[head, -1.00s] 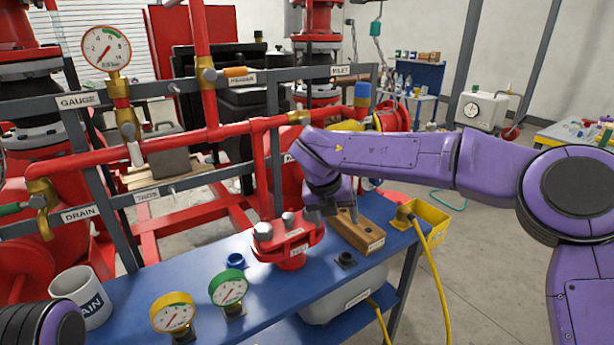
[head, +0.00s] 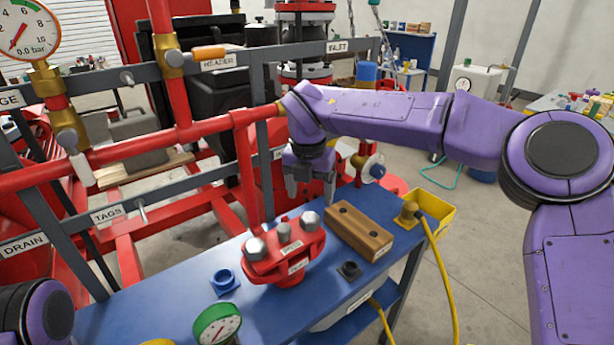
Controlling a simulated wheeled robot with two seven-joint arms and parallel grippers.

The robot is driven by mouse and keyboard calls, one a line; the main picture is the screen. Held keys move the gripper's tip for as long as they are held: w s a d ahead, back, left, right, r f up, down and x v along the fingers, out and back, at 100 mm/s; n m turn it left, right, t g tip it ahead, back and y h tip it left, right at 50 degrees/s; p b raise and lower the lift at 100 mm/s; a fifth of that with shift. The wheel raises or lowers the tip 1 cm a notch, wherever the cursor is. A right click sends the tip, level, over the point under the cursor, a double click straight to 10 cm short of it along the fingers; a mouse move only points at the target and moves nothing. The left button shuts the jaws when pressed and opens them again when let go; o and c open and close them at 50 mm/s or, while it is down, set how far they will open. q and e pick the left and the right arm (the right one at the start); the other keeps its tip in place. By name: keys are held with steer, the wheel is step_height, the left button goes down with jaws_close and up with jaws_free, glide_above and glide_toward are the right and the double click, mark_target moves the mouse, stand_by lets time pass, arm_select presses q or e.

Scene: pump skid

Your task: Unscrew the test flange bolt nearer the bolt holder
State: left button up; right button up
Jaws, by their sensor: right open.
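The red test flange (head: 285,262) sits on the blue bench top. Silver bolt heads show on it: one at the left (head: 255,249), one at the back middle (head: 283,226), and one at the right (head: 309,221), nearest the bolt holder. The bolt holder is a wooden block (head: 358,232) with two dark holes, just right of the flange; no bolt stands in it. My right gripper (head: 310,192) is open and empty, fingers pointing down, above and behind the flange's right bolt and apart from it. My left gripper is out of view.
A yellow bin (head: 433,217) with a hose hangs at the right end. Red pipework and grey rails stand behind.

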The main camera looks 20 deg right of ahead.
mark_target(309, 217)
steer(key=f, duration=0.4)
steer(key=w+f+p, duration=0.1)
steer(key=f, duration=0.1)
steer(key=shift+f, duration=0.75)
steer(key=shift+s+d+f, duration=0.1)
steer(key=shift+f, duration=0.05)
steer(key=c, duration=1.2)
steer(key=o, duration=0.4)
steer(key=c, duration=0.4)
steer(key=shift+o, duration=0.2)
steer(key=shift+r+n+p, duration=0.25)
steer(key=shift+n+p, duration=0.75)
steer(key=shift+p, duration=0.1)
steer(key=n+p, duration=0.2)
steer(key=shift+n+y, duration=0.3)
steer(key=shift+n, duration=0.1)
steer(key=n+p, duration=0.3)
steer(key=shift+n+p, duration=0.3)
steer(key=n+y+p, duration=0.1)
steer(key=n+p, duration=0.3)
steer(key=n, duration=0.1)
steer(key=shift+p, duration=0.35)
steer(key=shift+n, duration=0.6)
steer(key=shift+f, duration=0.25)
